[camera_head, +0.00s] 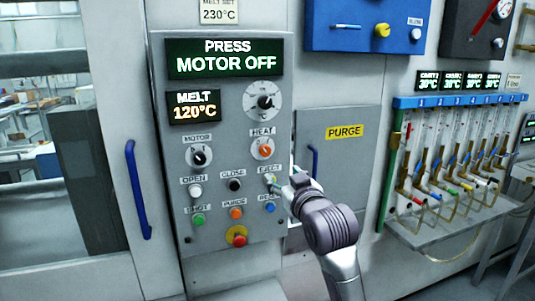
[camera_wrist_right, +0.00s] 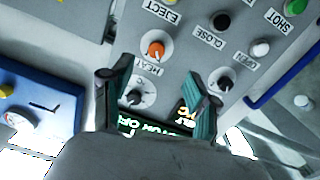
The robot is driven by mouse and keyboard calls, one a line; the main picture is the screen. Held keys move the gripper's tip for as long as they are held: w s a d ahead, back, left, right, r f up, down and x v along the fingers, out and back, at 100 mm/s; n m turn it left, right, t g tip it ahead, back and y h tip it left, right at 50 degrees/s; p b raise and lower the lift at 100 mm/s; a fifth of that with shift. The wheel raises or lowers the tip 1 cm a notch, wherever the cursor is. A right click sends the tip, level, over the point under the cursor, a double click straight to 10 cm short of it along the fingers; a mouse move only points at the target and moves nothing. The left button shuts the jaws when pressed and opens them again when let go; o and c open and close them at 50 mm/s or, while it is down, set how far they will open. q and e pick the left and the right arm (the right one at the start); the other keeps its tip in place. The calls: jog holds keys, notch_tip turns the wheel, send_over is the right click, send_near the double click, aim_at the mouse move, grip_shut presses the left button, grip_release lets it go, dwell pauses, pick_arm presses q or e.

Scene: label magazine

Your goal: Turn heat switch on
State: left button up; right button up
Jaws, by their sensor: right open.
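The heat switch (camera_head: 265,149) is an orange knob on a white round dial under the label HEAT, on the grey control panel (camera_head: 215,235). In the right wrist view, turned upside down, the orange heat switch (camera_wrist_right: 156,49) shows beyond and between the fingertips. My right gripper (camera_head: 272,180) is at the panel's right edge, just below and right of the heat switch, over the area by the EJECT label. In the wrist view my right gripper (camera_wrist_right: 158,68) is open, with nothing between its fingers. No contact with the knob is visible. My left gripper is not in view.
The motor switch (camera_head: 199,155) is left of the heat switch, and a larger dial (camera_head: 263,101) is above. Several coloured buttons and a red emergency knob (camera_head: 236,236) are below. Displays read MOTOR OFF and MELT 120°C. A blue handle (camera_head: 313,162) is close to the right.

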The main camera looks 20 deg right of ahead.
jog(key=r, duration=0.1)
jog(key=p, duration=0.2)
send_near(266, 151)
jog(key=w, duration=0.3)
jog(key=w+p, duration=0.1)
jog(key=w, duration=0.4)
jog(key=shift+f+p, duration=0.1)
jog(key=shift+p, duration=0.2)
jog(key=shift+w, duration=0.5)
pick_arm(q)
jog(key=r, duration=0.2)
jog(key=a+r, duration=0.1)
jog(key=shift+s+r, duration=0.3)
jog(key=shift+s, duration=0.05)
pick_arm(e)
jog(key=shift+f, duration=0.1)
jog(key=shift+c, duration=0.7)
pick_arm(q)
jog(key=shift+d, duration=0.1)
pick_arm(e)
grip_shut()
